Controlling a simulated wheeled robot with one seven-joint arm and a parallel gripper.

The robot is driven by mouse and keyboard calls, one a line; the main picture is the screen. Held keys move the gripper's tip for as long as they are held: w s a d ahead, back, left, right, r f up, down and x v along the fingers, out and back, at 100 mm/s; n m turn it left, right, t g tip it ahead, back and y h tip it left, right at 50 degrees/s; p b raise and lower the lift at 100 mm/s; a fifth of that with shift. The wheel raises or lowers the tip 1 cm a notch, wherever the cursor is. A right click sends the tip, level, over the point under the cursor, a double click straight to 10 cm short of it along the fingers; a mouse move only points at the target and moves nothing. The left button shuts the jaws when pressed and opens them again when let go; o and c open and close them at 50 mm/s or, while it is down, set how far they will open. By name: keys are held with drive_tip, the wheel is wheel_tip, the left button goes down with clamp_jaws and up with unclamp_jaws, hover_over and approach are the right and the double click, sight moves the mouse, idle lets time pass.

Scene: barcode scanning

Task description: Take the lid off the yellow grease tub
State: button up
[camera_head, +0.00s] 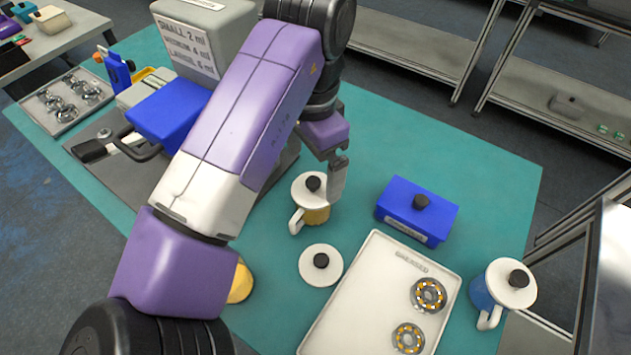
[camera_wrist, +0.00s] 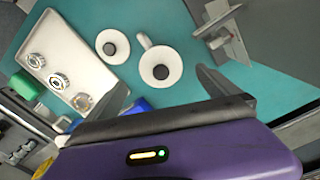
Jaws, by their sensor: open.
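The yellow grease tub (camera_head: 317,216) stands upright on the teal mat, with a side handle. Its white lid (camera_head: 304,186), with a black knob, sits on top. In the wrist view the lid (camera_wrist: 160,79) lies in the space ahead of the fingers, and the yellow body is hidden. My gripper (camera_head: 338,172) is at the lid's right side in the head view. In the wrist view my gripper (camera_wrist: 162,92) is open, its two fingers spread apart with nothing between them. Whether a finger touches the lid I cannot tell.
A loose white lid (camera_head: 309,270) with a black knob lies nearby. A white tray (camera_head: 345,300) holds bearings; a blue box (camera_head: 400,210) is right of the tub. A blue lidded tub (camera_head: 479,292) stands far right. Another yellow item (camera_head: 241,284) is partly hidden by my arm.

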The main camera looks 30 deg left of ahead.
sight(314, 181)
drive_tip(key=shift+w+f+p, duration=0.1)
drive_tip(key=shift+f+p, duration=0.55)
drive_tip(key=shift+f, duration=2.05)
drive_tip(key=c, duration=1.4)
